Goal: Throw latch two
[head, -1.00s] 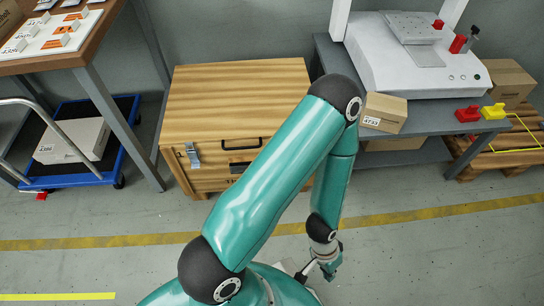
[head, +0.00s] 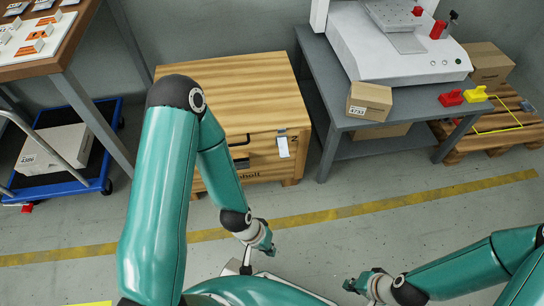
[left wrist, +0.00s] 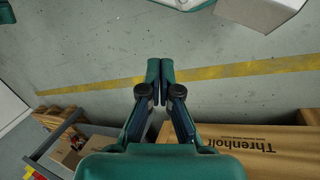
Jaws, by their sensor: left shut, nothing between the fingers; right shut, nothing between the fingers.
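A wooden crate (head: 262,95) with a striped lid stands on the floor against the wall. A metal latch (head: 283,146) is on the right of its front; whether it is thrown I cannot tell. The left part of the front is hidden behind my left arm. My left gripper (head: 268,244) is shut and empty, low in front of the crate and apart from it. The left wrist view shows its closed fingers (left wrist: 153,74) over the floor, with the crate's lettered face (left wrist: 265,145) at the lower right. My right gripper (head: 358,284) is shut and empty at the bottom, farther from the crate.
A grey table (head: 330,102) right of the crate carries a white machine (head: 385,55), a carton (head: 369,101) and red and yellow blocks. A pallet (head: 512,122) stands farther right. A wooden bench (head: 75,52) and blue trolley (head: 104,172) are left. Floor before the crate is clear.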

